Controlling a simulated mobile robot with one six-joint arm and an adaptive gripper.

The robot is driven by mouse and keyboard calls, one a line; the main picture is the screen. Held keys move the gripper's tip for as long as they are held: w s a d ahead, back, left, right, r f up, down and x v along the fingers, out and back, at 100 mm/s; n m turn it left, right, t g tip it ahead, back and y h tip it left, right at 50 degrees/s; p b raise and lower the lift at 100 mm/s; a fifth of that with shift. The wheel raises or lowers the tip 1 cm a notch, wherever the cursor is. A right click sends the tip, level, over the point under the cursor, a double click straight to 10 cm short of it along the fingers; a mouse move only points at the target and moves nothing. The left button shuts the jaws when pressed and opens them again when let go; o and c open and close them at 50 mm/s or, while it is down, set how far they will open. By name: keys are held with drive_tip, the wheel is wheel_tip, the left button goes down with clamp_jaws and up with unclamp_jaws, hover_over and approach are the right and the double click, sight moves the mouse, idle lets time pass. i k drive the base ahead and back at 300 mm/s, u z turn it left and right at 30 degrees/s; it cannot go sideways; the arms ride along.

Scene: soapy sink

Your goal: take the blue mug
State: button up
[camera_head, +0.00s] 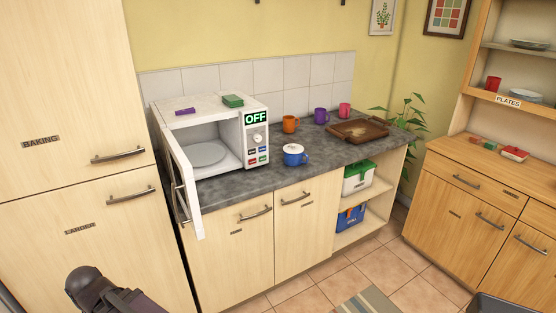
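The blue mug (293,158) stands upright on the grey counter (335,157), just right of the microwave and near the counter's front edge. Something whitish fills or covers its top; I cannot tell what. Its handle points right. Part of my dark arm shows at the bottom left, well away from the mug. My gripper itself is not in view.
The white microwave (258,127) has its door (183,185) swung open over the counter's front edge. Orange (290,123), purple (321,116) and pink (345,110) mugs stand behind, near a brown tray (349,139). Tiled floor (385,268) lies in front of the cupboards.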

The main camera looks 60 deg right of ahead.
sight(293, 160)
drive_tip(key=u, duration=1.3)
drive_tip(key=k, duration=2.25)
drive_tip(key=z, duration=1.1)
